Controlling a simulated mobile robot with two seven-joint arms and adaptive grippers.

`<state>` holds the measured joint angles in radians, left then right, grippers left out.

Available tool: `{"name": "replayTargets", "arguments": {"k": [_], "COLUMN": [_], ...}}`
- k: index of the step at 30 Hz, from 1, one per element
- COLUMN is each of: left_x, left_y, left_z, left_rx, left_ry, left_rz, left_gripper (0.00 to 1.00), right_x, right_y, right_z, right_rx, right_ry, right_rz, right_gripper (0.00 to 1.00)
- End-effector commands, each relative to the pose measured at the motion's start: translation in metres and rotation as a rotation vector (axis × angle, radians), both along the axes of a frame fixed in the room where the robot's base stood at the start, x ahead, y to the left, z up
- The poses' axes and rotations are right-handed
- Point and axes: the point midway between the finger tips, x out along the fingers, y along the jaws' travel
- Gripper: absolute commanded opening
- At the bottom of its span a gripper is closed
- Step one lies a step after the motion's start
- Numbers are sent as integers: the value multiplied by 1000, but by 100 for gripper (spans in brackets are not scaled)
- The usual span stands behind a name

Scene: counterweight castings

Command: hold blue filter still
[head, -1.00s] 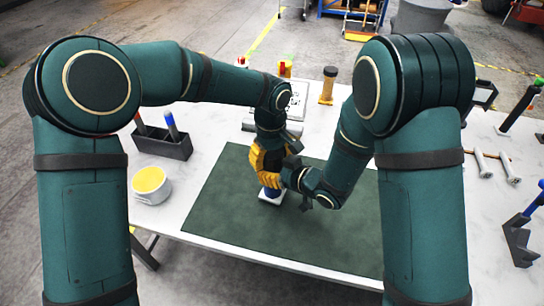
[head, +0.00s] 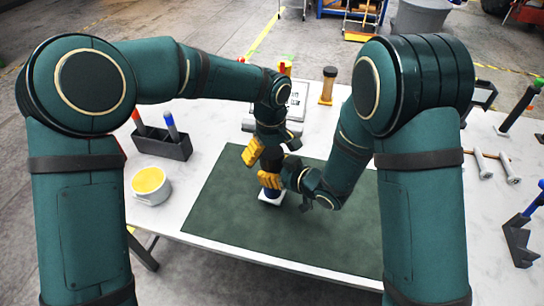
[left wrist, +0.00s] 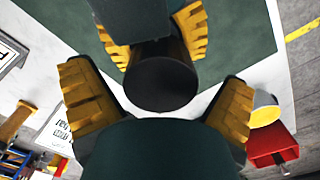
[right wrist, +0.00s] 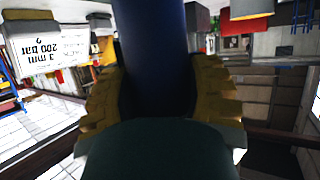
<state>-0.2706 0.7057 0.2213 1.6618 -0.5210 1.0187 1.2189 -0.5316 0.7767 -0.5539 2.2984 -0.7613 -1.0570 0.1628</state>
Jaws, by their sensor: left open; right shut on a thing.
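The blue filter (head: 270,193) stands upright on a small white base (head: 264,200) on the green mat. In the right wrist view it is a dark blue cylinder (right wrist: 157,45) between the yellow fingers of my right gripper (right wrist: 158,85), which is shut on it from the side. In the left wrist view its round black top (left wrist: 160,88) faces the camera. My left gripper (head: 270,160) is above it, open, with its yellow fingers spread on either side of the black top and apart from it. The filter's lower part is partly hidden by my right gripper.
The green mat (head: 240,220) is clear at the front. A black holder (head: 163,146) with tools and a white pot with yellow contents (head: 150,184) stand left. An amber-brown cylinder (head: 327,88) stands behind. Metal bolts (head: 492,166) and a blue-handled clamp (head: 522,225) lie right.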

Motion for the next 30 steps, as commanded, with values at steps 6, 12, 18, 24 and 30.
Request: {"name": "replayTargets", "arguments": {"k": [6, 12, 18, 24, 30], "left_x": [1, 0, 0, 1, 1], "left_y": [0, 0, 1, 1, 1], "left_z": [28, 32, 33, 48, 60], "left_rx": [-1, 0, 0, 0, 1], "left_ry": [-3, 1, 0, 1, 8], "left_rz": [1, 0, 20, 226, 424], "left_gripper": [100, 100, 93, 93, 93], "right_x": [1, 1, 1, 1, 1], "right_y": [0, 0, 0, 0, 0], "right_z": [2, 2, 1, 2, 1], "right_rx": [2, 2, 2, 2, 2], "right_ry": [-3, -3, -3, -3, -3], "right_rz": [0, 0, 0, 0, 0], "right_gripper": [0, 0, 0, 0, 0]}}
